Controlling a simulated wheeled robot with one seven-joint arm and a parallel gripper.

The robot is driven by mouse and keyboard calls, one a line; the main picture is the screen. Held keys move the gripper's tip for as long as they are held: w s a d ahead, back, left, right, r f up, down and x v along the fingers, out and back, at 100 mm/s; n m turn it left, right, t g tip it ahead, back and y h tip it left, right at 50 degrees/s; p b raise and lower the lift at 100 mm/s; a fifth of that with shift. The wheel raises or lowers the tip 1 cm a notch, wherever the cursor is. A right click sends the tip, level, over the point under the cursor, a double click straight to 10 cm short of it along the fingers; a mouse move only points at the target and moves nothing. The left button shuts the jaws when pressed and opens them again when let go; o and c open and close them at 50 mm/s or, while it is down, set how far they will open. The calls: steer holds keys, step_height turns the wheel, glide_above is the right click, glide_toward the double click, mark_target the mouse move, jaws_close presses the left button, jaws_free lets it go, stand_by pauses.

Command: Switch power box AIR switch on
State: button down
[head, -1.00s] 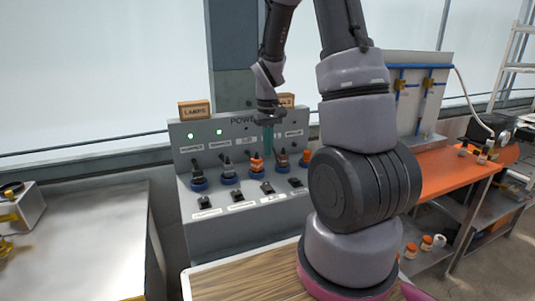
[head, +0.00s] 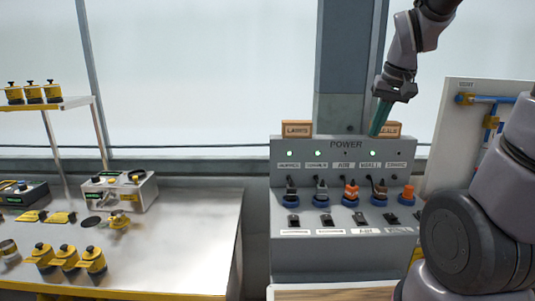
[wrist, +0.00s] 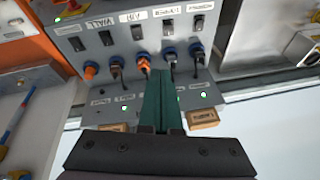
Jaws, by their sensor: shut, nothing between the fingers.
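The grey power box (head: 300,258) stands below the window, with a row of plugs, black rocker switches and labels on its sloped face. The AIR switch (head: 360,218) is the middle one, below an orange plug (head: 350,192). It also shows in the wrist view (wrist: 137,32), upside down, near its AIR label. I cannot tell its position. The indicator above the middle plug looks dark, while three others glow green. My gripper (head: 376,131) is shut and empty, its teal fingers pointing down near the box's top right. In the wrist view its fingers (wrist: 160,75) overlap the box's panel.
Two small wooden signs (head: 297,129) sit on the box's top edge, one partly behind my fingers. A metal table (head: 190,235) with yellow-topped devices is on the left. A panel with blue pipes (head: 478,105) stands on the right. The air in front of the box is clear.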

steer(key=c, duration=1.4)
jaws_free()
steer(key=s+a+r+t, duration=0.1)
steer(key=s+r, duration=0.1)
steer(key=s, duration=0.1)
steer(key=s+r+m+t, duration=0.1)
steer(key=s+r, duration=0.2)
steer(key=s, duration=0.1)
steer(key=s+a+r+t, duration=0.1)
steer(key=s+r, duration=0.2)
steer(key=shift+s+a+m+y, duration=0.15)
steer(key=shift+a+m+y, duration=0.15)
steer(key=shift+a+y, duration=0.1)
steer(key=o, duration=0.8)
steer(key=shift+s+r, duration=0.1)
steer(key=shift+s, duration=0.05)
steer(key=shift+o, duration=0.2)
steer(key=n+g+h, duration=0.2)
steer(key=n+g, duration=0.2)
steer(key=g, duration=0.3)
glide_above(361, 218)
step_height(361, 218, down, 31)
step_height(361, 218, down, 10)
steer(key=shift+r, duration=0.1)
